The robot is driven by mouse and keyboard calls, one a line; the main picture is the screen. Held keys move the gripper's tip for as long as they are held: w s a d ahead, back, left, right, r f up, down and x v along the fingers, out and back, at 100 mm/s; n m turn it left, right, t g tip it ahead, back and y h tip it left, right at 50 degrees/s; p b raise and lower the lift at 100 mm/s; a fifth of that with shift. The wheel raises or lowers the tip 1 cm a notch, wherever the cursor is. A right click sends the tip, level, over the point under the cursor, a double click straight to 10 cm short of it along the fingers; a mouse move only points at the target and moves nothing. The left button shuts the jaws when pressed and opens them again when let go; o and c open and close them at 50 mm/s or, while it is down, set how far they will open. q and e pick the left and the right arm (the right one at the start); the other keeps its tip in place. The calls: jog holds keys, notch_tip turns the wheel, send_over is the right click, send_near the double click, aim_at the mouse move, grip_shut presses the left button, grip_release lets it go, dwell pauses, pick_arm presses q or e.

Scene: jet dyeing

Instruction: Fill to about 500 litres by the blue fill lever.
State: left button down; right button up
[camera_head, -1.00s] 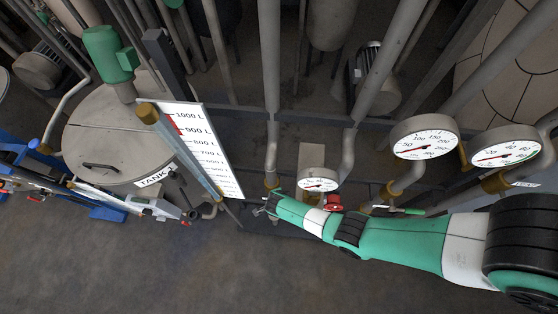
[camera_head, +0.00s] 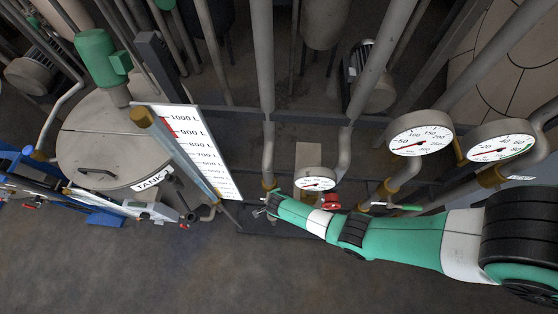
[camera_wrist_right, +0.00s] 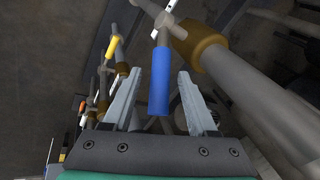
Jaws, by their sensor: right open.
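The blue fill lever (camera_wrist_right: 158,82) hangs from a pipe valve in the right wrist view. It sits between the spread fingers of my right gripper (camera_wrist_right: 160,90), with gaps on both sides. In the head view my right gripper (camera_head: 262,208) is at the low pipes right of the tank; the lever is hard to make out there. The tank (camera_head: 105,150) has a white level board (camera_head: 205,150) with litre marks; 1000 down to about 700 are readable, with red marks near 900 to 1000. A sight tube (camera_head: 172,145) runs beside it; its liquid level cannot be told. My left gripper is not in view.
A brown collar (camera_wrist_right: 200,42) and thick pipe stand close right of the fingers. A yellow lever (camera_wrist_right: 112,47) is to the left. Several dial gauges (camera_head: 420,133) and a red handle (camera_head: 330,202) are near my right arm. Open floor lies in front.

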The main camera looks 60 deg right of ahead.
jog(key=s+a, duration=0.5)
jog(key=a, duration=0.6)
jog(key=shift+s+r+b, duration=0.15)
jog(key=shift+r+b, duration=0.15)
